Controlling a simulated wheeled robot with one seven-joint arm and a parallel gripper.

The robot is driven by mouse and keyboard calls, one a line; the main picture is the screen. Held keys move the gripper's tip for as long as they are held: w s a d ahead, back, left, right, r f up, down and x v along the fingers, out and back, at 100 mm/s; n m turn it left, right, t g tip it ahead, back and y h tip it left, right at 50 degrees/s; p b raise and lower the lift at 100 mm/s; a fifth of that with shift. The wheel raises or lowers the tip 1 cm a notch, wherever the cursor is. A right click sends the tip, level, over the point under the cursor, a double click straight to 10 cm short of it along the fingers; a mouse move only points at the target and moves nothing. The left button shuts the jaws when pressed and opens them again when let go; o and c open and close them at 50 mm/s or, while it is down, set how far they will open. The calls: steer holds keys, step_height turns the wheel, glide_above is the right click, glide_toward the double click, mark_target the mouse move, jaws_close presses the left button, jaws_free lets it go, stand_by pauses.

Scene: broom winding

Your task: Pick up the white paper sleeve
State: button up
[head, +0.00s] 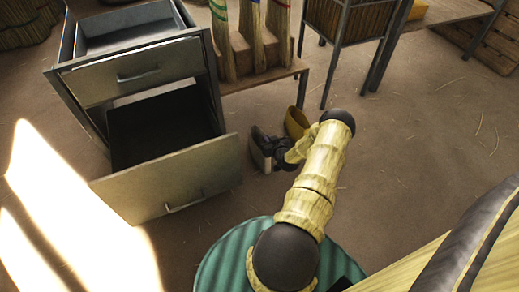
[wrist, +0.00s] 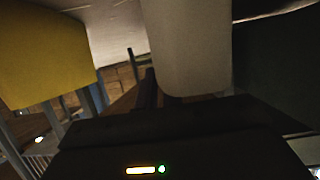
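My gripper (head: 265,143) is low in the middle of the head view, beside the front of the open lower drawer, at the end of my straw-coloured arm. A small pale piece (head: 261,159) shows right at its dark fingers, probably the white paper sleeve. In the wrist view a smooth whitish rounded form (wrist: 193,45) stands close in front of the dark gripper body, which hides its near end. My fingers are mostly hidden, so I cannot tell whether they are closed on it.
A grey metal cabinet (head: 92,84) stands at left with both drawers pulled out. A yellow object (head: 296,122) is just beyond my gripper; a large yellow surface (wrist: 45,55) is at left in the wrist view. A wooden bench (head: 262,79) holds brooms. Floor at right is open.

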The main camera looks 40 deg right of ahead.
jaws_close()
step_height(320, 180, up, 10)
steer(key=p, duration=0.5)
steer(key=shift+p, duration=0.4)
